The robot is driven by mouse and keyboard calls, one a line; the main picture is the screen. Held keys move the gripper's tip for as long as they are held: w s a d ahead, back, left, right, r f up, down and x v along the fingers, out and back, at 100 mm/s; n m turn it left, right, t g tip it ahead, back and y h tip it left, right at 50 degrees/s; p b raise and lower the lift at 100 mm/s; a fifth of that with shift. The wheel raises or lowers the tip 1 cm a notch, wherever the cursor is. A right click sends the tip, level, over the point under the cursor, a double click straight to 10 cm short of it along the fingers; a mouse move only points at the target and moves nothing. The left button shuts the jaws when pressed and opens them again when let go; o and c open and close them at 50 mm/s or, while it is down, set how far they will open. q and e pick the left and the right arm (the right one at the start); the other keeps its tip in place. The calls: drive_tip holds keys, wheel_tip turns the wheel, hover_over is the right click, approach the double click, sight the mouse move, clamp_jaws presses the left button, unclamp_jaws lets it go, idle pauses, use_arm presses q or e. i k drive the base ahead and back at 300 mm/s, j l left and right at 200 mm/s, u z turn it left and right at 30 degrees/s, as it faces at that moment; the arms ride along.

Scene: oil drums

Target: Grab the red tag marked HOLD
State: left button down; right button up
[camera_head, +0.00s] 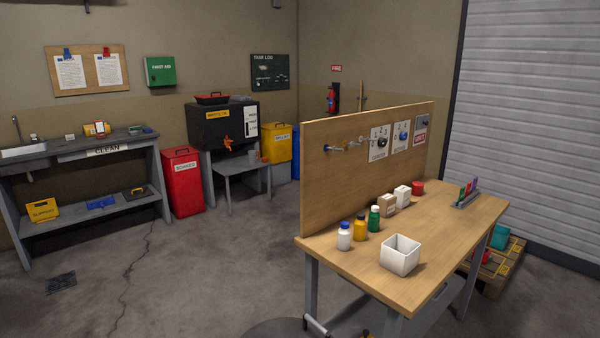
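I cannot make out a tag that reads HOLD. A small rack (465,201) at the right end of the wooden workbench (440,232) holds several upright coloured pieces, among them a red one (468,188); any writing on it is too small to read. A red-marked plate (420,138) hangs at the right end of the upright wooden board (345,165); its lettering is also unclear. Neither of my grippers shows in the head view.
The bench also holds a white open box (400,255), white, yellow and green bottles (359,228), small boxes (387,205) and a red round item (417,188). A crate (497,272) stands on the floor behind it.

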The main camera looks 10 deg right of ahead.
sight(468, 188)
drive_tip(key=z, duration=1.3)
drive_tip(key=i+l+z, duration=0.35)
drive_tip(key=i, duration=0.3)
drive_tip(key=i+l+z, duration=0.35)
drive_tip(key=i, duration=0.35)
drive_tip(key=i+z, duration=0.35)
drive_tip(key=i, duration=0.35)
